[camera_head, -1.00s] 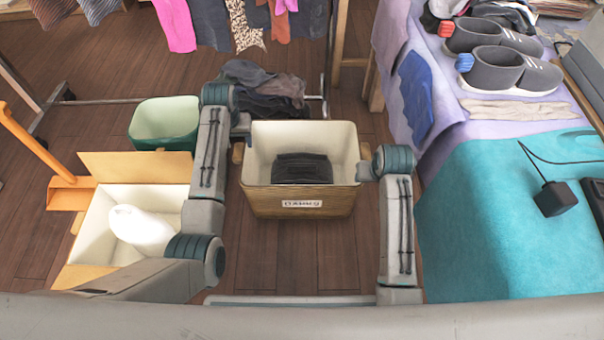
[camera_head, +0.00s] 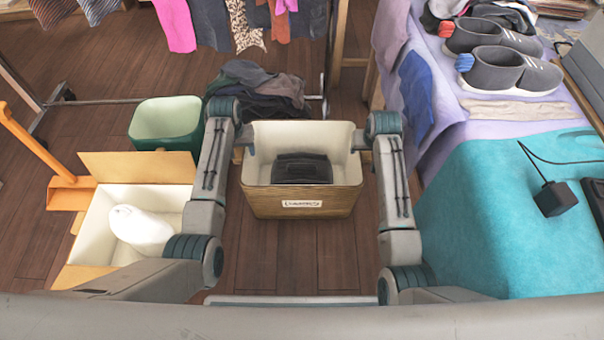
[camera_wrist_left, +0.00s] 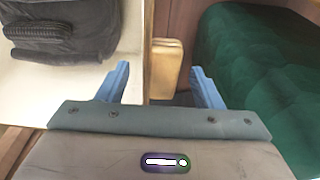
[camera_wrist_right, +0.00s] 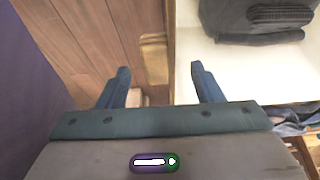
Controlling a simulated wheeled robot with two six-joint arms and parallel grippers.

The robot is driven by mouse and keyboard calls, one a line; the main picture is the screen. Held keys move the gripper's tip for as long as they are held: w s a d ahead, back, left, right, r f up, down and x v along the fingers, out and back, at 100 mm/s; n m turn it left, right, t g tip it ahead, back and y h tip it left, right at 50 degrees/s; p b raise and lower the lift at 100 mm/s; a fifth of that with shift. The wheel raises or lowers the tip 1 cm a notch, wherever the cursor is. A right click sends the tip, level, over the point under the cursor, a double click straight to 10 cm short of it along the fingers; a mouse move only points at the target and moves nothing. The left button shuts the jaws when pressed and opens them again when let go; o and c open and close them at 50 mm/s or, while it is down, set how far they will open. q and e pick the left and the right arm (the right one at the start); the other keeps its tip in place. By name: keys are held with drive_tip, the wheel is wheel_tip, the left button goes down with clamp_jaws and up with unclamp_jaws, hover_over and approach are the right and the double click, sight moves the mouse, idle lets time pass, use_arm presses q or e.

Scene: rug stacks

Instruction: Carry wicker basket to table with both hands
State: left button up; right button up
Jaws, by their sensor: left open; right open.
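The wicker basket (camera_head: 300,203), tan with a pale lining and a front label, stands upright on the floor with dark folded cloth (camera_head: 301,168) inside. My left gripper (camera_wrist_left: 158,76) is open at the basket's left side. A light wooden handle (camera_wrist_left: 166,68) shows between its fingers. My right gripper (camera_wrist_right: 160,76) is open at the right side, with the other handle (camera_wrist_right: 154,60) ahead between its fingers. I cannot tell whether either touches the basket. In the head view both grippers are mostly hidden by my arms. The table (camera_head: 500,220) under turquoise and lilac cloths is at right.
A cream-lined box (camera_head: 85,225) with a white jug (camera_head: 140,229) and a green bin (camera_head: 165,122) stand left of the basket. A dark clothes pile (camera_head: 258,92) lies behind it. Shoes (camera_head: 510,72) and a black charger (camera_head: 556,198) occupy the table. Floor before the basket is clear.

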use_arm(q)
drive_tip(key=shift+w+f, duration=0.1)
drive_tip(key=shift+f, duration=0.75)
use_arm(e)
drive_tip(key=shift+x, duration=1.75)
use_arm(q)
clamp_jaws()
use_arm(e)
clamp_jaws()
use_arm(q)
drive_tip(key=shift+w+r, duration=0.1)
drive_tip(key=shift+r, duration=0.05)
use_arm(e)
drive_tip(key=shift+w+r, duration=0.15)
